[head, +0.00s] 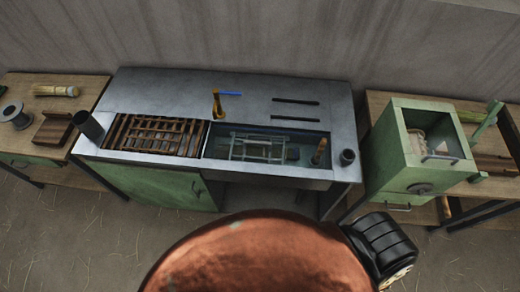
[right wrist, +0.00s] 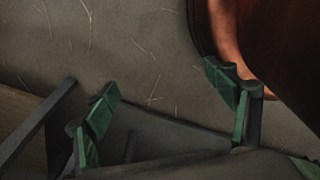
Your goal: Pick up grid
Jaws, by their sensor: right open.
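A brown slatted wooden grid (head: 155,135) lies flat in the left recess of the grey metal workbench (head: 185,88) in the head view. A clear, frame-like rack (head: 258,148) sits in the sink basin to its right. My right gripper (right wrist: 163,90) shows in the right wrist view, with its two green-padded fingers spread apart and nothing between them. It is over the floor, and neither the grid nor the rack shows in that view. My left gripper is not in view.
A green box machine (head: 420,150) stands on the right table. Floor in front is open.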

